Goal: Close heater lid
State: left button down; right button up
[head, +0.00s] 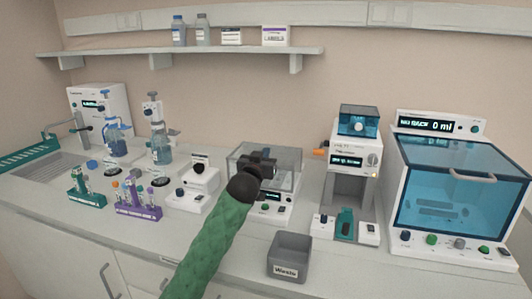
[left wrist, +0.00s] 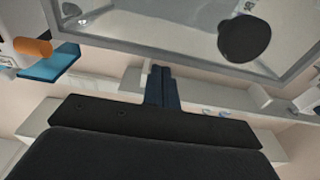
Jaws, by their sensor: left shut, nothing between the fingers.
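The heater (head: 270,208) is a white unit with a small dark display and buttons, standing at the middle of the counter. Its clear, grey-edged lid (head: 285,160) is at the top, partly hidden behind my gripper; the head view does not show clearly how far it is open. My left gripper (head: 263,158) is shut and empty, in front of or over the lid; contact cannot be told. In the left wrist view, the closed fingers (left wrist: 161,84) point toward a clear pane with a grey frame (left wrist: 150,48) and a dark round knob (left wrist: 244,38).
A grey waste bin (head: 290,257) stands in front of the heater. A white device with a blue top (head: 358,120) and a large blue-windowed cabinet (head: 460,190) are to the right. Tube racks (head: 138,200) and a small white device (head: 195,185) are to the left. A shelf (head: 190,58) runs above.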

pick_arm(q)
jog(key=f, duration=0.1)
jog(key=s+f, duration=0.2)
jog(key=shift+a+b, duration=0.25)
jog(key=shift+b, duration=0.15)
pick_arm(e)
jog(key=shift+s+a+f, duration=0.2)
jog(key=shift+a+f, duration=0.5)
jog(key=shift+a, duration=0.15)
